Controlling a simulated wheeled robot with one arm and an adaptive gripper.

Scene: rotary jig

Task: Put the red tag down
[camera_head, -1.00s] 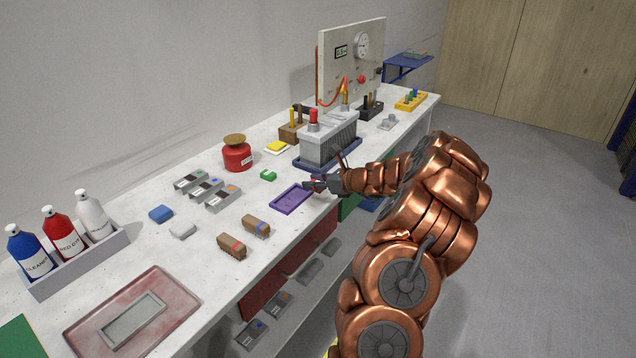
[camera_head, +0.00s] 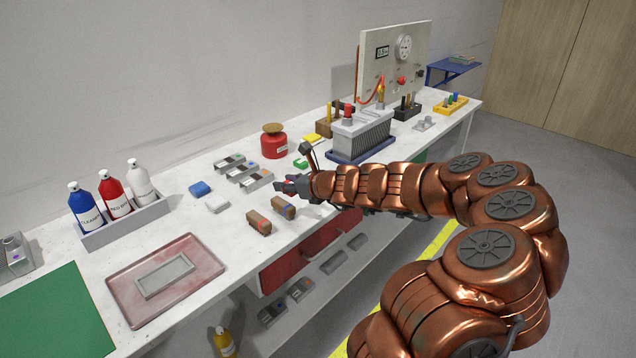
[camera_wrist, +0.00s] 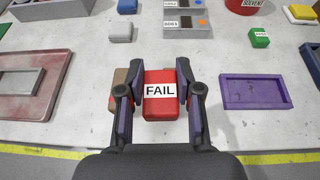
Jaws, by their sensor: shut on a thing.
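The red tag (camera_wrist: 160,78), with a white FAIL label, sits between the fingers of my gripper (camera_wrist: 156,72) in the wrist view. The gripper is shut on it. In the head view, my gripper (camera_head: 288,186) is over the bench, just behind the brown blocks, with a little red showing at its fingers. The tag's height above the bench is hard to tell. A purple tray (camera_wrist: 226,92) lies empty to the right of the gripper in the wrist view. My arm hides it in the head view.
Two brown blocks (camera_head: 259,223) lie near the bench's front edge, partly behind my fingers in the wrist view. A green tag (camera_wrist: 259,37), grey boxes (camera_head: 229,162) and a red solvent can (camera_head: 273,145) stand farther back. Bare bench lies around the purple tray.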

